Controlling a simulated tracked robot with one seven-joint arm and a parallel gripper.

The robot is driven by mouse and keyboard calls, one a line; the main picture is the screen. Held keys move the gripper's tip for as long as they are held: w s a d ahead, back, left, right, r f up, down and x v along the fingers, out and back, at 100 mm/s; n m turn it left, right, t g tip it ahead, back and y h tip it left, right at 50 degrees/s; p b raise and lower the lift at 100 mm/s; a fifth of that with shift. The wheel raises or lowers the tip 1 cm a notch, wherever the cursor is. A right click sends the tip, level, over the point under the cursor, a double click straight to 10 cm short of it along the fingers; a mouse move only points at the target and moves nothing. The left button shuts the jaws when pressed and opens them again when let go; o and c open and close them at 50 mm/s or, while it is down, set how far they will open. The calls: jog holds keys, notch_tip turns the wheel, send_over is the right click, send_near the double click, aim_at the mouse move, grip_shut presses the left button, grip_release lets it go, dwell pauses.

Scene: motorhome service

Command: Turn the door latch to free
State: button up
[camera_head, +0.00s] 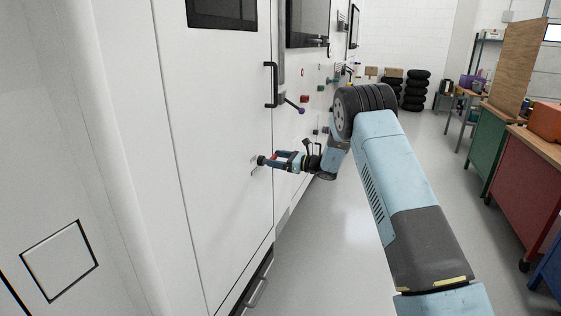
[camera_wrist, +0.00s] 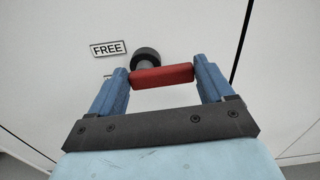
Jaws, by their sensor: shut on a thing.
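The door latch (camera_wrist: 160,76) has a red bar handle on a round black hub (camera_wrist: 146,57), set on the white motorhome door (camera_head: 222,125). The bar lies nearly level in the wrist view, tilted slightly up to the right. A white label reading FREE (camera_wrist: 107,49) is on the door to the upper left of the hub. My gripper (camera_head: 277,160) reaches the door from the right in the head view. Its two blue fingers are shut on the red bar, one at each end. The black hub (camera_head: 262,161) also shows in the head view; the red bar is small there.
A black vertical door handle (camera_head: 271,85) is above the latch. Stacked tyres (camera_head: 416,88) stand at the back. A red cabinet (camera_head: 514,180) is on the right. The floor between is clear.

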aim_at(262, 159)
jog(key=n, duration=0.3)
jog(key=s+n, duration=0.1)
jog(key=n, duration=0.1)
jog(key=a+r+n, duration=0.1)
jog(key=n, duration=0.2)
jog(key=shift+s+n, duration=0.3)
jog(key=shift+s, duration=0.05)
jog(key=n, duration=0.2)
jog(key=s+n, duration=0.1)
jog(key=n, duration=0.1)
jog(key=shift+a, duration=0.15)
jog(key=shift+s+f+n, duration=0.1)
jog(key=shift+s+n, duration=0.1)
jog(key=shift+n, duration=0.95)
jog(key=shift+s+f+n, duration=0.1)
jog(key=shift+s+n, duration=0.1)
jog(key=shift+n, duration=0.95)
jog(key=o, duration=0.8)
jog(key=shift+w, duration=0.1)
jog(key=shift+o, duration=0.7)
jog(key=shift+r, duration=0.1)
